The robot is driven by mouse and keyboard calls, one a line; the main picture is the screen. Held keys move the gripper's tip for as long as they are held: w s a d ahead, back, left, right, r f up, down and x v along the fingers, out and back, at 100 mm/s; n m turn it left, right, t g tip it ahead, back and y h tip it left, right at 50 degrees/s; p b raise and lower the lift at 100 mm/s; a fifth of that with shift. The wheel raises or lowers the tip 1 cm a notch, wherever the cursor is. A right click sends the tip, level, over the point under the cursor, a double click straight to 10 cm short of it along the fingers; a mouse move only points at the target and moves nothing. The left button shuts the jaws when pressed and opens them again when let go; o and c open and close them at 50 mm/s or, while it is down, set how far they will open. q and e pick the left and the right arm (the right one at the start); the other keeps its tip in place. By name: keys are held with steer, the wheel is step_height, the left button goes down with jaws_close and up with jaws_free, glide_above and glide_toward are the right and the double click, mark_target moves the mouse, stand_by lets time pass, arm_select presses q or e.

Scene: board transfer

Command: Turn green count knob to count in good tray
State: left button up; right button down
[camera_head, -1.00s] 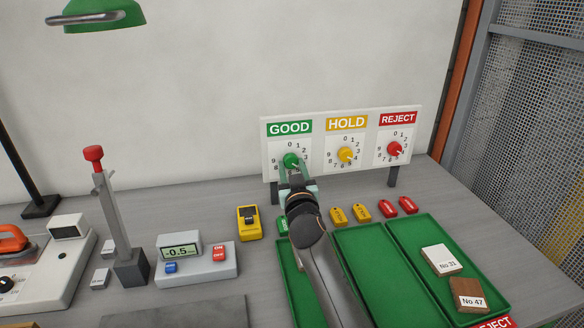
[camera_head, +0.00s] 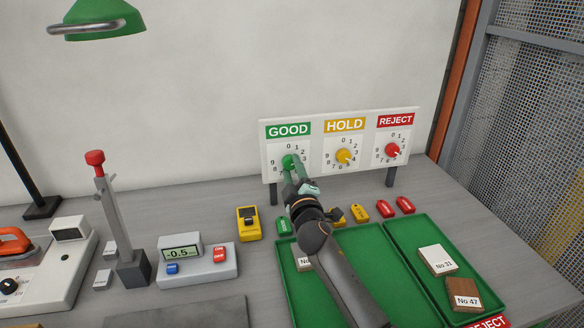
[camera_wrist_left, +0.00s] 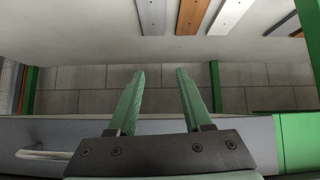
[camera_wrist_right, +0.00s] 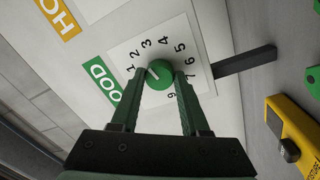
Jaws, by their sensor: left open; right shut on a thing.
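The green count knob (camera_head: 288,162) is on the dial under the GOOD label. My right gripper (camera_wrist_right: 160,78) is shut on it, a finger on each side. In the right wrist view the white mark of the knob (camera_wrist_right: 159,77) points to about 2; I cannot tell exactly. The green good tray (camera_head: 291,289) is below, mostly behind my right arm; one block with a "No" label (camera_head: 304,262) shows in it, the rest is hidden. My left gripper (camera_wrist_left: 152,75) is open and empty, in the left wrist view only.
The yellow HOLD knob (camera_head: 344,157) and red REJECT knob (camera_head: 392,151) are on the same board. The reject tray (camera_head: 410,257) holds blocks No 31 (camera_head: 437,260) and No 47 (camera_head: 462,294). A yellow meter (camera_head: 249,223) and a scale (camera_head: 196,265) stand left of the trays.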

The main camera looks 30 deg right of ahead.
steer(key=n, duration=0.1)
steer(key=n+p, duration=0.1)
steer(key=n, duration=0.3)
steer(key=shift+d+r+y, duration=0.1)
steer(key=shift+r+y, duration=0.15)
steer(key=shift+y, duration=0.05)
steer(key=shift+n+y+p, duration=0.3)
steer(key=shift+n+p, duration=0.75)
steer(key=shift+n, duration=1.25)
steer(key=shift+c, duration=2)
jaws_free()
steer(key=shift+f, duration=0.1)
steer(key=shift+s+f, duration=0.1)
steer(key=b+v, duration=0.1)
steer(key=v, duration=1.1)
steer(key=shift+s+f, duration=0.15)
steer(key=shift+s, duration=0.1)
